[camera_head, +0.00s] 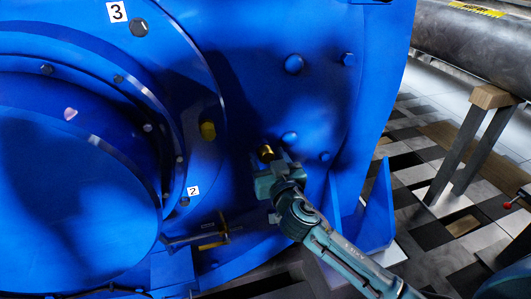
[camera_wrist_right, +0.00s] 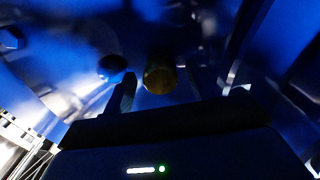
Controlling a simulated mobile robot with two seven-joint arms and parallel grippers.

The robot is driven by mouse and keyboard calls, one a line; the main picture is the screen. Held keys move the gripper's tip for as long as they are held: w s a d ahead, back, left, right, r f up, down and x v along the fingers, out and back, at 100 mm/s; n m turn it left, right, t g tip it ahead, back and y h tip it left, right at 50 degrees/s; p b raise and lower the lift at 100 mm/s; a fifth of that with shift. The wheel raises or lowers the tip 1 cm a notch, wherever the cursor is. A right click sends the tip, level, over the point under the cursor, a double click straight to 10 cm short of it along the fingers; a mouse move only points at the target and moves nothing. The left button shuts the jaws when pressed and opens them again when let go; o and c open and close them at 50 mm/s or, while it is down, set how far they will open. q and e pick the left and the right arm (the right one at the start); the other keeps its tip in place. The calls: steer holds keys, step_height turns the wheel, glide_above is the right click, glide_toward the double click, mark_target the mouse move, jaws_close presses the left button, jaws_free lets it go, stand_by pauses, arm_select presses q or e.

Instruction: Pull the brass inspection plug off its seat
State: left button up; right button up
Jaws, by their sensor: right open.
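The brass plug (camera_head: 266,152) sticks out of the blue motor housing (camera_head: 330,105). In the head view it shows just above my right gripper (camera_head: 272,166), which partly covers it. In the right wrist view the plug (camera_wrist_right: 160,75) is a dim brass cylinder ahead of the jaws. My right gripper is open, with a dark finger to the left of the plug; the other finger is hard to make out in the dark. I cannot tell whether either finger touches the plug. My left gripper is not in view.
Another yellow-brass fitting (camera_head: 208,130) sits on the flange, left of the plug. A yellow-handled fitting (camera_head: 214,238) is lower left. Blue bolt heads (camera_head: 294,64) stud the housing. A dark pipe (camera_head: 470,40) rests on a trestle (camera_head: 466,145) at right, above tiled floor.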

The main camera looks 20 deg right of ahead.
stand_by(0.4)
steer(key=shift+c, duration=0.4)
jaws_close()
steer(key=s, duration=0.6)
stand_by(1.3)
steer(key=shift+s+d, duration=0.1)
